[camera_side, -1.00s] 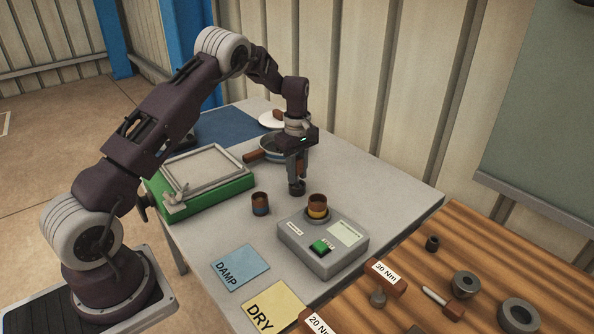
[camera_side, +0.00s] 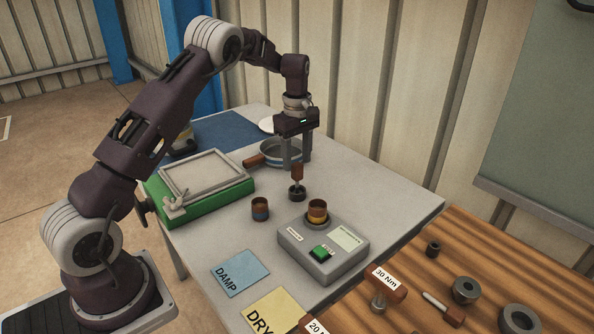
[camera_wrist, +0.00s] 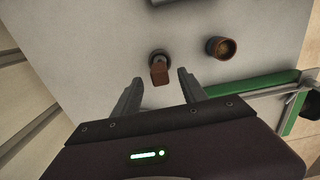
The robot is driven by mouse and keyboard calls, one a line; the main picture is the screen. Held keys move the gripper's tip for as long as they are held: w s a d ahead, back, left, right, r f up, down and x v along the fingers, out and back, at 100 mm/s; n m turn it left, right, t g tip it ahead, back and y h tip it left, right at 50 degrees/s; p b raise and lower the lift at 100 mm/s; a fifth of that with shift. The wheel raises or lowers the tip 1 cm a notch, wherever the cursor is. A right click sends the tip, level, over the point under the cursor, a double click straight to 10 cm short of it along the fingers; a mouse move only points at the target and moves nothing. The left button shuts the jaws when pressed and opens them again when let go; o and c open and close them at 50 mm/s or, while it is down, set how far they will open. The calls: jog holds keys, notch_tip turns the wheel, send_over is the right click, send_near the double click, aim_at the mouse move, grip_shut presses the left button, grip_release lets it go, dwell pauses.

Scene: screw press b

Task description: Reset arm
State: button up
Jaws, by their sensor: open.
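My gripper (camera_side: 297,160) is open and empty, pointing down above a small tool with a brown handle (camera_side: 297,174) and a round dark base (camera_side: 297,192). The tool stands upright on the grey table, just below the fingertips. In the wrist view my gripper (camera_wrist: 158,88) has its two fingers well apart, and the brown handle (camera_wrist: 159,74) shows beyond and between them, apart from both.
A brown and blue cup (camera_side: 260,209) stands left of the tool. A brown and yellow cup (camera_side: 317,212) sits on the grey scale (camera_side: 325,262). A green-based frame (camera_side: 205,180) and a pan (camera_side: 282,153) are nearby. DAMP (camera_side: 240,272) and DRY (camera_side: 275,311) cards lie in front.

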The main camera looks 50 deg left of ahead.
jog(key=shift+d+r, duration=0.1)
jog(key=shift+r, duration=0.4)
jog(key=s+d+r+m+t, duration=0.1)
jog(key=s+d+r+m, duration=0.4)
jog(key=r, duration=0.3)
jog(key=s+d+r+m+t, duration=0.2)
jog(key=s+d+r, duration=0.45)
jog(key=r, duration=0.25)
jog(key=s+d+m+t, duration=0.1)
jog(key=s+d+m, duration=0.1)
jog(key=s, duration=0.5)
jog(key=s+d+m, duration=0.2)
jog(key=s+m, duration=0.3)
jog(key=s, duration=0.3)
jog(key=s+d+m+t, duration=0.1)
jog(key=s+d+m, duration=0.2)
jog(key=s, duration=0.5)
jog(key=shift+f+m+t, duration=0.3)
jog(key=shift+f+m, duration=0.1)
jog(key=shift+m, duration=0.1)
